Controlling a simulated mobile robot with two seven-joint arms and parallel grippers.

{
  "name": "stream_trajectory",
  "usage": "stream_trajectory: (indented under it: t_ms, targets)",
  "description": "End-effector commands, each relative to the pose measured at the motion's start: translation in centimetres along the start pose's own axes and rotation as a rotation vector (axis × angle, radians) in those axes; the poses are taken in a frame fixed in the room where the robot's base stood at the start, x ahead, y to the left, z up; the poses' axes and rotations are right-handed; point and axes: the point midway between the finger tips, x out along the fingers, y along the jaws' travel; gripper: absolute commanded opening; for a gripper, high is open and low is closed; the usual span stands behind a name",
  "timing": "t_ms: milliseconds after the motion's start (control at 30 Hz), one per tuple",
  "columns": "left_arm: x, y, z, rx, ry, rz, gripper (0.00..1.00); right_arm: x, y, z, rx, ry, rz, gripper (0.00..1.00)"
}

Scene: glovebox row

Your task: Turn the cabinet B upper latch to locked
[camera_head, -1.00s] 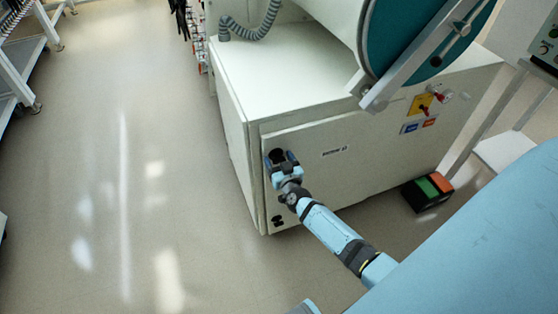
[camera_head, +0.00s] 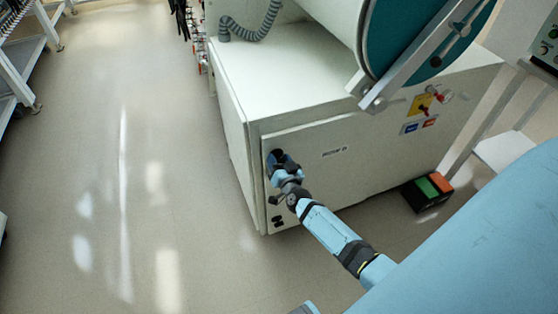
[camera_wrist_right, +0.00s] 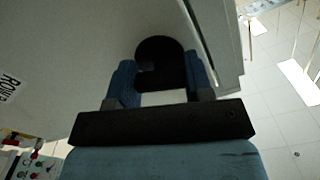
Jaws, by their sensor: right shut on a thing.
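The white cabinet (camera_head: 350,165) stands below the glovebox, with a small label on its door. Its upper latch (camera_head: 276,154) is a dark round fitting near the door's left edge, partly covered by my gripper. My right gripper (camera_head: 282,161) is shut on this upper latch. In the right wrist view the black latch (camera_wrist_right: 162,62) sits between the two blue fingers of the right gripper (camera_wrist_right: 164,84). The latch's exact angle is hard to read. The lower latch (camera_head: 278,222) is dark and sits lower on the same door edge. My left gripper is out of view.
The glovebox's teal round window (camera_head: 405,35) and metal bar overhang the cabinet top. A green and orange pedal (camera_head: 428,190) lies on the floor at the right. The floor (camera_head: 130,200) left of the cabinet is clear, with a rack at far left.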

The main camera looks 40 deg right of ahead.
Motion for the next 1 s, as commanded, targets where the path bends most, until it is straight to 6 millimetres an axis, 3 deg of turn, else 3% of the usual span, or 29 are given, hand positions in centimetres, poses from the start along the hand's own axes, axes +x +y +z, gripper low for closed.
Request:
stream_trajectory:
  t_ms: [1000]
  targets:
    - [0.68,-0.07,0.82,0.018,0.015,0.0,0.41,-0.04,0.03,0.21,0.949,-0.001,0.0,0.23]
